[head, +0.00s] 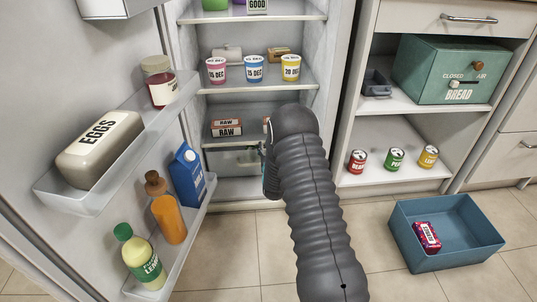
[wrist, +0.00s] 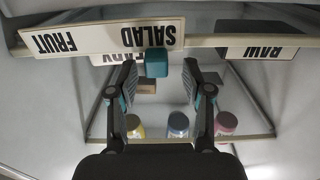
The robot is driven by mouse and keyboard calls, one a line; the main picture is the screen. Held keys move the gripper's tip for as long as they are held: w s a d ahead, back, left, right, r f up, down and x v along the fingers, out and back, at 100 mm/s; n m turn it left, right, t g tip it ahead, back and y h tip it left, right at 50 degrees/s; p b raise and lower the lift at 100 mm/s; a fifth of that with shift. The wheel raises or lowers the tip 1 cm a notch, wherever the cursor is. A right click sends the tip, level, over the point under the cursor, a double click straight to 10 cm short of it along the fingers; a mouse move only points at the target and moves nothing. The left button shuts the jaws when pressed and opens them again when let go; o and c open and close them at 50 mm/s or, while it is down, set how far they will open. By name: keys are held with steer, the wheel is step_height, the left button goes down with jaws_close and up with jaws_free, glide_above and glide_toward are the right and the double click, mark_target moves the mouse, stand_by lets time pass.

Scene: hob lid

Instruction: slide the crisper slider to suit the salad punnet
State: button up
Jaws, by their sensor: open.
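The crisper drawer (head: 226,162) is low in the open fridge, partly hidden by my arm. In the wrist view, which is upside down, a white strip (wrist: 85,40) reads FRUIT at the left and SALAD at the right. The teal slider knob (wrist: 157,62) sits at the strip's edge, over the SALAD end. My gripper (wrist: 160,76) is open, with one finger on each side of the knob and visible gaps to both. In the head view my gripper (head: 268,172) is mostly hidden by my arm. I cannot identify a salad punnet in either view.
The fridge door at left holds an eggs box (head: 100,148) and bottles. Yoghurt pots (head: 254,68) and a RAW pack (head: 227,128) stand on fridge shelves. A blue crate (head: 470,250) with a small purple-red packet (head: 427,237) is on the floor at right.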

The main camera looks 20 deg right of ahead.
steer(key=s+a, duration=0.2)
steer(key=s, duration=0.9)
steer(key=shift+s, duration=0.25)
steer(key=shift+f, duration=0.15)
steer(key=s+a+f+g+y, duration=0.1)
steer(key=s+f+g, duration=0.1)
steer(key=f+g, duration=0.3)
steer(key=s+f+g, duration=0.2)
steer(key=s+f, duration=0.1)
steer(key=f, duration=0.4)
steer(key=s+a+r+g+y+p, duration=0.1)
steer(key=s+a+r+g, duration=0.15)
steer(key=s+g, duration=0.35)
steer(key=s+r+p, duration=0.3)
steer(key=s+r, duration=0.6)
steer(key=r, duration=0.7)
steer(key=s+a+r+n+p, duration=0.1)
steer(key=s+r+p, duration=0.2)
steer(key=s+r, duration=0.7)
steer(key=s+r+p, duration=0.3)
steer(key=s+r, duration=0.7)
steer(key=r, duration=1.2)
steer(key=shift+a+n+t+y+p, duration=0.15)
steer(key=shift+n+t+y+p, duration=0.2)
steer(key=shift+n+t+y, duration=0.05)
